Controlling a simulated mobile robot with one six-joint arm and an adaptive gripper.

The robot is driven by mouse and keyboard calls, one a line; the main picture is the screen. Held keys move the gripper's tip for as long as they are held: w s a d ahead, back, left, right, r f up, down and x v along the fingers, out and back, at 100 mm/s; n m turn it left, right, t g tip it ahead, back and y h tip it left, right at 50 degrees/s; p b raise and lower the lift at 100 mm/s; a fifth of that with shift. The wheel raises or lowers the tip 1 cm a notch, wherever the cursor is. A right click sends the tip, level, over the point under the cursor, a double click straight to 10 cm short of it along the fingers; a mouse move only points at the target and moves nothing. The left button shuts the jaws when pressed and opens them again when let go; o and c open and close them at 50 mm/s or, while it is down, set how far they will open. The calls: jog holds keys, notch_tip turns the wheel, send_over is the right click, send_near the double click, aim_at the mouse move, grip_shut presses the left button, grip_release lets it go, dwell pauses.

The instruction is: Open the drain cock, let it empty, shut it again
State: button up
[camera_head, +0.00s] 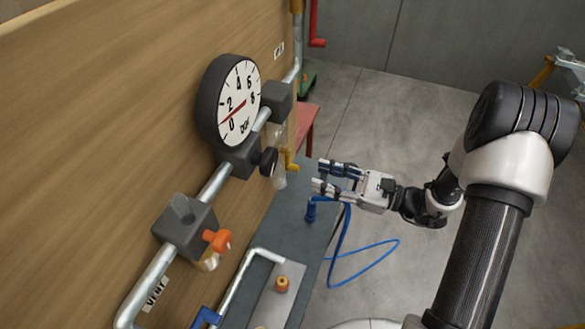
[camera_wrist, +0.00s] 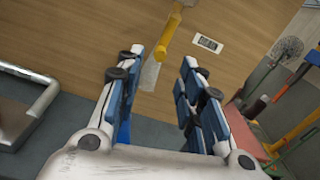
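A yellow lever (camera_head: 291,161) sits at the lower end of the pipe on the wooden panel, by a clear tube or bowl (camera_head: 279,178); I take it for the drain cock. In the wrist view the yellow lever (camera_wrist: 172,30) hangs ahead, with the clear piece (camera_wrist: 151,73) below it, between and beyond my fingers. Its exact open or shut position I cannot tell. My gripper (camera_head: 319,178) is open and empty, to the right of the lever and apart from it. Any liquid level in the clear piece is too small to tell.
A dial gauge (camera_head: 229,103), a black knob (camera_head: 268,161) and an orange knob (camera_head: 217,241) stand out from the panel. A blue-handled fitting (camera_head: 311,209) with a blue hose (camera_head: 374,262) is below my gripper. A bent pipe (camera_head: 237,280) crosses the grey bench (camera_head: 300,236).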

aim_at(292, 165)
jog(key=b+x, duration=0.1)
jog(key=x, duration=0.8)
jog(key=shift+d, duration=0.1)
jog(key=shift+c, duration=0.5)
jog(key=shift+f, duration=0.1)
grip_shut()
